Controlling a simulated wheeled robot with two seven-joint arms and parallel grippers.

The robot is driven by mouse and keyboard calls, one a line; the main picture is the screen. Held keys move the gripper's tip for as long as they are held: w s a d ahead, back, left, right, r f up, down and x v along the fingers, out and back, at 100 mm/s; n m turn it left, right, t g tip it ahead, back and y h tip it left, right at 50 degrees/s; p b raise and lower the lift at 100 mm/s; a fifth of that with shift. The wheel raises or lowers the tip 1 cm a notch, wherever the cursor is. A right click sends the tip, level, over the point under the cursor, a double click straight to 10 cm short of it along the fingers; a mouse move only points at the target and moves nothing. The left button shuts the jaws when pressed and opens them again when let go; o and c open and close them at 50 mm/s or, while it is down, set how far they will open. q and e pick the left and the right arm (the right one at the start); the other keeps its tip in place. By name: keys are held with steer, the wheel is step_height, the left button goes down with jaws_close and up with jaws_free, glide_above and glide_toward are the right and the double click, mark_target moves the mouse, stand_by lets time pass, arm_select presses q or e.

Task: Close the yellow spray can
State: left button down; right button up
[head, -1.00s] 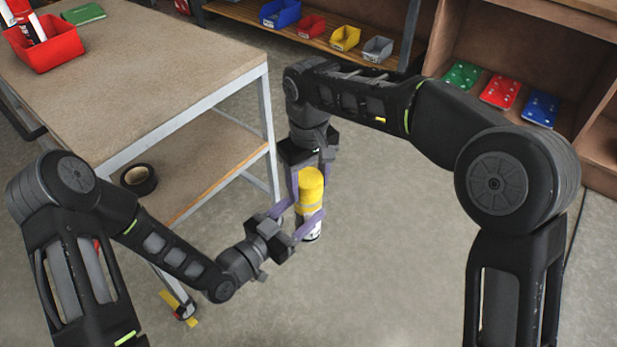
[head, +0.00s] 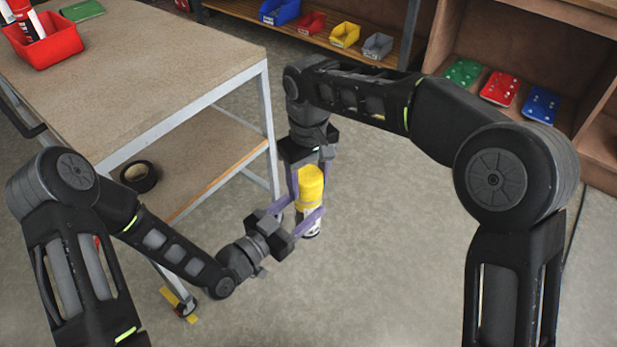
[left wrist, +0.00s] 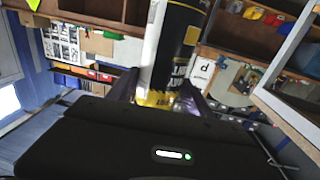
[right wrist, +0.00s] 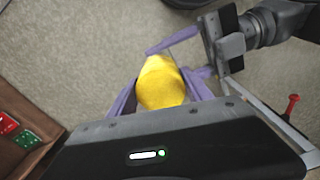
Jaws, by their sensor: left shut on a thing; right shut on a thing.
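My left gripper (head: 303,216) is shut around the can's body from the left. In the left wrist view the can (left wrist: 172,45) shows white, black and yellow printing between the fingers. My right gripper (head: 308,172) comes from above and is shut on the yellow cap, which also shows between its fingers in the right wrist view (right wrist: 160,82). The cap sits on or against the can's top; the seam is partly hidden by the fingers.
A workbench (head: 130,75) with a lower shelf stands at the left, close to my left arm. A red bin (head: 48,48) is on top and a black tape roll (head: 139,176) on the lower shelf. Shelving with small bins is at the back. The floor around the can is clear.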

steer(key=shift+f, duration=0.4)
steer(key=o, duration=1.4)
steer(key=shift+c, duration=0.2)
step_height(320, 180, up, 7)
steer(key=shift+r, duration=0.2)
